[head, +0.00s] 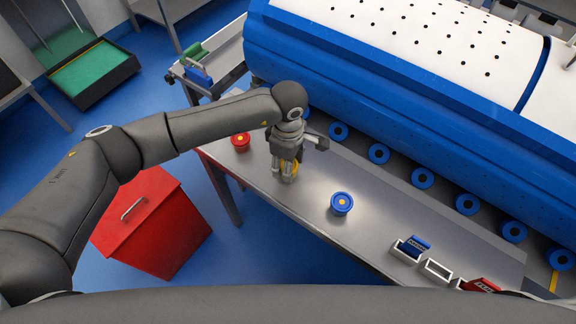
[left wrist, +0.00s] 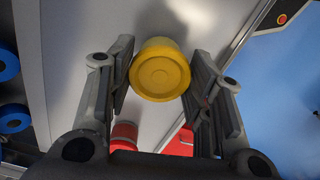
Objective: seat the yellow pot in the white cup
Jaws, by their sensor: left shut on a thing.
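The yellow pot (head: 291,176) is between the fingers of my left gripper (head: 286,173), over the grey table. In the left wrist view the yellow pot (left wrist: 160,72) shows its round face, with a finger of the left gripper (left wrist: 160,66) on each side. The gripper is shut on it. I cannot tell whether the pot touches the table. No round white cup is clear; small white open-topped holders stand at the table's right end, and the middle one (head: 437,270) looks empty. My right gripper is not in view.
A red pot (head: 240,142) and a blue pot (head: 342,203) stand on the table (head: 310,206) either side of my gripper. A labelled blue piece (head: 417,244) and red piece (head: 482,285) are at the outer holders. A large blue-and-white machine (head: 400,110) borders the back.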

